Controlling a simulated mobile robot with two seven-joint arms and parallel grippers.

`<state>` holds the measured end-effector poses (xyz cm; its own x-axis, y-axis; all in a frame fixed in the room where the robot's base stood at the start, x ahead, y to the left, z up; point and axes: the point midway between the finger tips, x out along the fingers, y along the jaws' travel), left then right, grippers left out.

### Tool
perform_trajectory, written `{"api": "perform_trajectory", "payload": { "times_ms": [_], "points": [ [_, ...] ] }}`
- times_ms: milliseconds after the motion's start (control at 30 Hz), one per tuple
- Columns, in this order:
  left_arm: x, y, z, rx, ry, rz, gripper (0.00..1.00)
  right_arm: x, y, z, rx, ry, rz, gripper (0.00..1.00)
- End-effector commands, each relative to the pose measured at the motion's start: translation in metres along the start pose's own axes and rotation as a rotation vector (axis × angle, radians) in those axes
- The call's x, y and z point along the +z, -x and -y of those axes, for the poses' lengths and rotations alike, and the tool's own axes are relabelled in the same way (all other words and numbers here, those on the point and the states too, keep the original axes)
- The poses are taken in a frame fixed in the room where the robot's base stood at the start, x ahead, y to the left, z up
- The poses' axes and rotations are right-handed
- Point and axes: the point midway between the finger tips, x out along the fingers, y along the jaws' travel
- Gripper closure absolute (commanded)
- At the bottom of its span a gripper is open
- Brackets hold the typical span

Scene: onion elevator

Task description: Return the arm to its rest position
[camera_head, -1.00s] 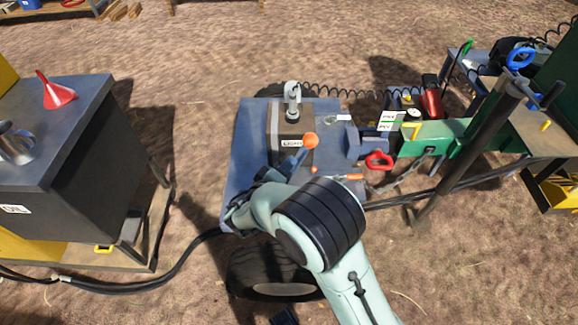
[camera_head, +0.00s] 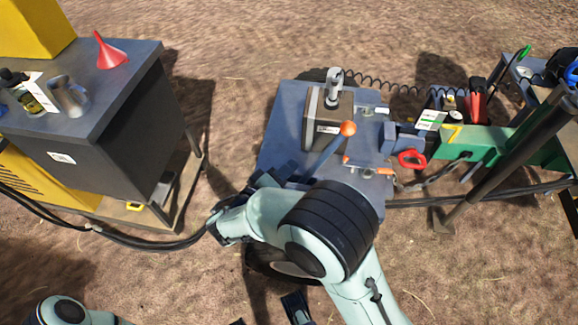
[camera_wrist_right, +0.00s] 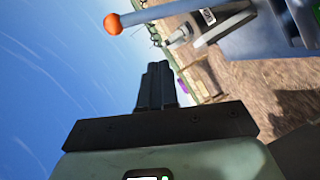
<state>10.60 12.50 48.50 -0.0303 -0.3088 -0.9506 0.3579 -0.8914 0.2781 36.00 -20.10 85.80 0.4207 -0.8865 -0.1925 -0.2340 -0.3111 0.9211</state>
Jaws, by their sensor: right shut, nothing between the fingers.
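My right arm comes in from the bottom of the head view and bends left at a dark-banded joint. My right gripper (camera_head: 283,172) is partly hidden behind the arm, by the near left part of the blue-grey machine deck (camera_head: 285,120). In the right wrist view its dark fingers (camera_wrist_right: 157,86) are together and empty. A lever with an orange ball (camera_head: 348,128) stands tilted beside the gripper; the ball also shows in the wrist view (camera_wrist_right: 112,23), apart from the fingers. Part of my left arm shows at the bottom left; a dark part at the bottom edge may be my left gripper (camera_head: 297,305).
A grey cabinet (camera_head: 110,125) on the left carries a red funnel (camera_head: 110,52), a metal jug (camera_head: 68,96) and a bottle. A red handle (camera_head: 411,159) and green beam (camera_head: 482,143) lie right of the deck. A black hose crosses the ground at left.

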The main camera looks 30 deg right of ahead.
Motion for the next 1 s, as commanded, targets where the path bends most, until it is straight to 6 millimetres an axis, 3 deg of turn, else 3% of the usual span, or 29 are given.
{"api": "perform_trajectory", "payload": {
  "times_ms": [300,433,567,700,767,900,1000],
  "points": [
    [0.000,0.000,0.000,0.000,0.000,0.000,0.48,0.002,-0.001,0.003,-0.007,0.008,0.006,1.00],
    [0.000,0.000,0.000,0.000,0.000,0.000,0.48,0.026,-0.011,0.030,-0.088,0.094,0.077,1.00],
    [0.000,0.000,0.000,0.000,0.000,0.000,0.48,0.085,-0.021,0.087,-0.293,0.264,0.237,1.00],
    [0.000,0.000,0.000,0.000,0.000,0.000,0.48,0.170,-0.010,0.154,-0.608,0.417,0.447,1.00],
    [0.000,0.000,0.000,0.000,0.000,0.000,0.48,0.206,0.004,0.180,-0.760,0.452,0.535,1.00],
    [0.000,0.000,0.000,0.000,0.000,0.000,0.48,0.280,0.059,0.234,-1.158,0.407,0.736,1.00],
    [0.000,0.000,0.000,0.000,0.000,0.000,0.48,0.305,0.097,0.263,-1.390,0.251,0.826,1.00]
  ]
}}
